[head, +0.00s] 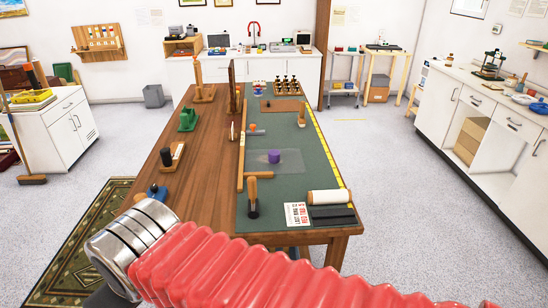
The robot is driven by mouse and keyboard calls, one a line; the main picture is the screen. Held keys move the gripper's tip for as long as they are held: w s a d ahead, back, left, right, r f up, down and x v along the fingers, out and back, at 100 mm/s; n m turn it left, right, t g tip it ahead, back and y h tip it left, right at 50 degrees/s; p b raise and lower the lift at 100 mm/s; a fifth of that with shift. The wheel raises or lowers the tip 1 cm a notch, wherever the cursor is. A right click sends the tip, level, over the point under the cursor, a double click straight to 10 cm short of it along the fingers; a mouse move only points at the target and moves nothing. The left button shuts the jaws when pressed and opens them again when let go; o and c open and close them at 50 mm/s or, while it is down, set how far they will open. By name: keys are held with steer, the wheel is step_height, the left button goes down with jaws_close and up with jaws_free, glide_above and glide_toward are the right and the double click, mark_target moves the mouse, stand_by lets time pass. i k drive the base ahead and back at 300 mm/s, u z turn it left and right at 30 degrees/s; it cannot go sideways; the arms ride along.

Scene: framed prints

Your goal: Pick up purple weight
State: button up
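The purple weight (274,156) is a small purple cylinder standing upright near the middle of the long wooden table (208,150). It stands on a pale, see-through sheet (262,163) that lies on the dark green mat (300,137). My red ribbed arm with its metal collar crosses the bottom of the head view, nearer to me than the table. My gripper itself does not show, and nothing visible touches the weight.
A wooden-handled tool (253,197) stands on the mat in front of the weight. A white roll (330,197) and a printed card (297,214) lie at the near right. A low wooden rail runs left of the weight. Floor is clear right of the table.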

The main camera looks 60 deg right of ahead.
mark_target(273, 155)
steer(key=i, duration=0.85)
steer(key=u, duration=0.05)
